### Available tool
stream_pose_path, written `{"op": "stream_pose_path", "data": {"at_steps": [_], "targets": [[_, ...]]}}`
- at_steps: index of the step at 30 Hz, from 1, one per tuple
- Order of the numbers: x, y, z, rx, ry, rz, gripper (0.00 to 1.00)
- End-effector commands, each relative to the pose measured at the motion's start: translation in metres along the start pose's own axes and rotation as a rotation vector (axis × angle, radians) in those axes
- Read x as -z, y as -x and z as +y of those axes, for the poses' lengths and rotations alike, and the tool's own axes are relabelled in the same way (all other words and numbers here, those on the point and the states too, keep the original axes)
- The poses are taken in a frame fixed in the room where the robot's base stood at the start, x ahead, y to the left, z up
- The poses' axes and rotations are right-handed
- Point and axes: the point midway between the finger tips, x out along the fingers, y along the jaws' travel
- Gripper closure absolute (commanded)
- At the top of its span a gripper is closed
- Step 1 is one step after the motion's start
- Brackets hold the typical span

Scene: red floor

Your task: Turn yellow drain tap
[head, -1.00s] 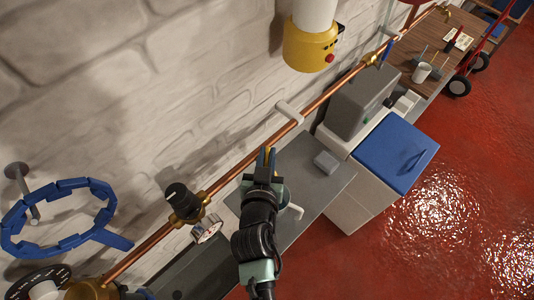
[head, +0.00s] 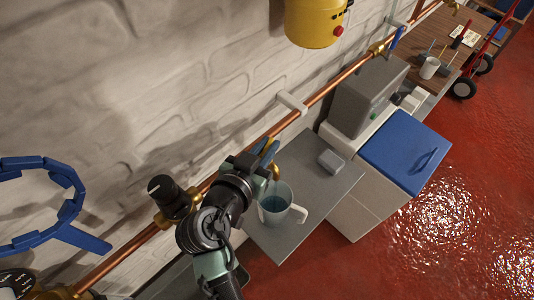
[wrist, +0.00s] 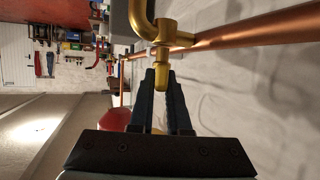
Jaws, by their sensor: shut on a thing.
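The yellow-brass drain tap (wrist: 160,52) sits on the copper pipe in the wrist view, with a curved spout (wrist: 142,16). My gripper (wrist: 161,76) is shut on its short yellow stem, which shows between the two dark fingertips. In the head view my gripper (head: 266,151) is at the pipe by the wall, and its fingers hide most of the tap. A brass end (head: 275,172) shows just below them, above a clear mug (head: 270,211). The mug holds something bluish and stands on a grey bench.
The copper pipe (head: 330,89) runs along the white brick wall. A grey block (head: 331,161) lies on the bench, beside a blue-lidded box (head: 405,157). Red floor is open at right.

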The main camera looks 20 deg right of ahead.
Motion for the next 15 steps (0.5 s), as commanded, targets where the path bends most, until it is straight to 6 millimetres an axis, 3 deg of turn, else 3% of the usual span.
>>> {"op": "stream_pose_path", "data": {"at_steps": [15], "targets": [[-0.001,0.0001,-0.0015,-0.22,-0.093,-0.002,1.0]]}}
